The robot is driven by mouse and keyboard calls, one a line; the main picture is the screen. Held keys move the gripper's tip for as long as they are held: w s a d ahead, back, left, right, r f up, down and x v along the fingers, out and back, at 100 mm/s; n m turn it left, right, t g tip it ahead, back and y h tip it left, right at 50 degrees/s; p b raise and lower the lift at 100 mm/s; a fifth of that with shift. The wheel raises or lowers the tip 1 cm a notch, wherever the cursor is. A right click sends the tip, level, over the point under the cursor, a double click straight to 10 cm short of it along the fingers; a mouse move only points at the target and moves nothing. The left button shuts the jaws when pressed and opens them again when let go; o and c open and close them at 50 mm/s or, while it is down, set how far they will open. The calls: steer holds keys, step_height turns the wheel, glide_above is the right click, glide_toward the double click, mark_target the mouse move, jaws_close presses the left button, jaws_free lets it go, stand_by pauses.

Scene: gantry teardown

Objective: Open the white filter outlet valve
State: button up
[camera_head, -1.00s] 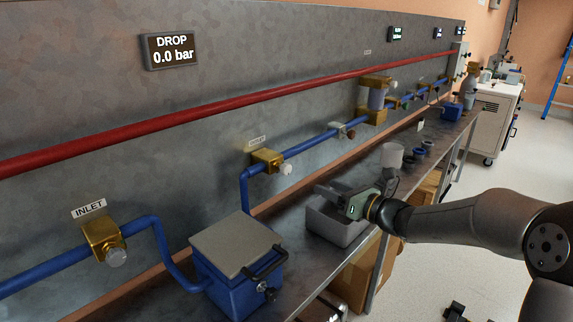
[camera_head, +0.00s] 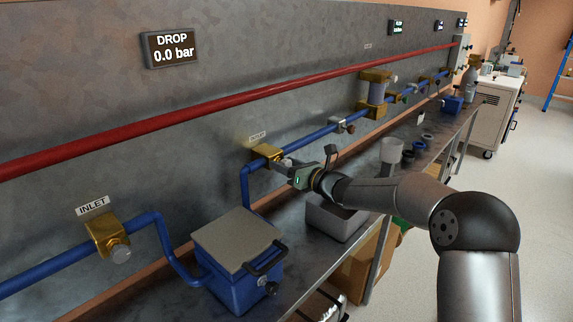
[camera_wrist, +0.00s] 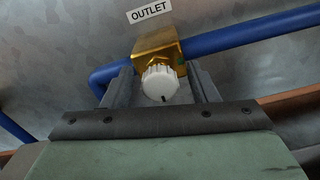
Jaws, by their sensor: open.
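The outlet valve is a brass block (camera_head: 266,152) on the blue pipe below an OUTLET label, seen in the head view. In the wrist view its brass body (camera_wrist: 157,46) carries a ribbed white knob (camera_wrist: 160,82) with a dark mark near its lower edge. My gripper (camera_head: 284,162) is at this valve in the head view, and its arm reaches in from the right. In the wrist view my gripper (camera_wrist: 160,88) is open, with one finger on each side of the white knob. A gap shows between each finger and the knob.
A blue filter box (camera_head: 236,292) with a grey lid and black handle stands on the bench at lower left. The inlet valve (camera_head: 105,236) is further left. A grey bin (camera_head: 335,220) sits below my gripper. A red pipe (camera_head: 200,121) runs along the wall above.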

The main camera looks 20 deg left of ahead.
steer(key=c, duration=1)
